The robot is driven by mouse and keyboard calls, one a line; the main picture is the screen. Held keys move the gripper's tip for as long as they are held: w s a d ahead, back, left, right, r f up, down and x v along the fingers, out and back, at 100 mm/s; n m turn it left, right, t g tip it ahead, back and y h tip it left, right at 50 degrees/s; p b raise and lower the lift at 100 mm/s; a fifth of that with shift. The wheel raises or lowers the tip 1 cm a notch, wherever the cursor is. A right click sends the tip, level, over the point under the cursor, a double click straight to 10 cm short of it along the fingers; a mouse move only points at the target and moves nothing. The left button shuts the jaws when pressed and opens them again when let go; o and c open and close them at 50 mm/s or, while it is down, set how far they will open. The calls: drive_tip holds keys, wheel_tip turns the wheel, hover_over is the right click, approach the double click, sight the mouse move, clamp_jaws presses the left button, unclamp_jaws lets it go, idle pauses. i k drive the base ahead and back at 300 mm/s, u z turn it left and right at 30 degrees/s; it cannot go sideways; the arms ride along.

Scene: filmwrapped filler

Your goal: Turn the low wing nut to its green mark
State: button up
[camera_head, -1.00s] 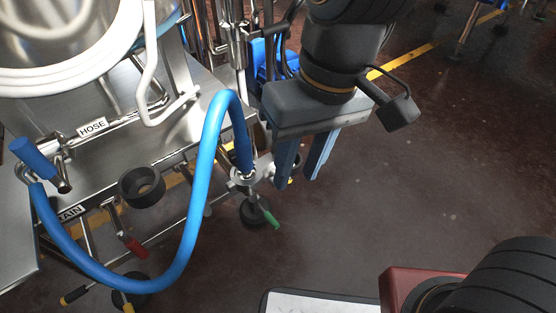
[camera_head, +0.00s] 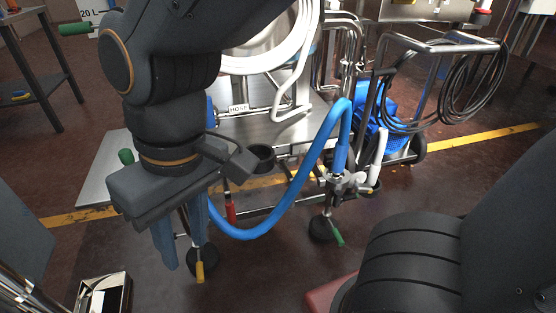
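A silver clamp fitting (camera_head: 343,183) joins the lower right end of the blue hose (camera_head: 298,190); a wing nut on it is too small to make out. I cannot pick out a green mark on it. Below it, a green-tipped lever (camera_head: 338,237) sticks out beside a dark round foot (camera_head: 321,229). My gripper (camera_head: 187,256) hangs at the left with its two blue-grey fingers pointing down, apart and with nothing visible between them. It is well left of the fitting and in front of the steel stand. My arm hides part of the stand and the hose's left end.
The steel stand's top (camera_head: 110,172) reaches left behind my arm. A red handle (camera_head: 230,208) and a yellow handle (camera_head: 200,271) hang below it. A cart with a coiled black cable (camera_head: 487,85) stands at the back right. Dark floor (camera_head: 480,180) is clear at the right.

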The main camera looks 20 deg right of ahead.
sight(359, 186)
drive_tip(key=u, duration=0.35)
drive_tip(key=k, duration=1.75)
drive_tip(key=z, duration=1.1)
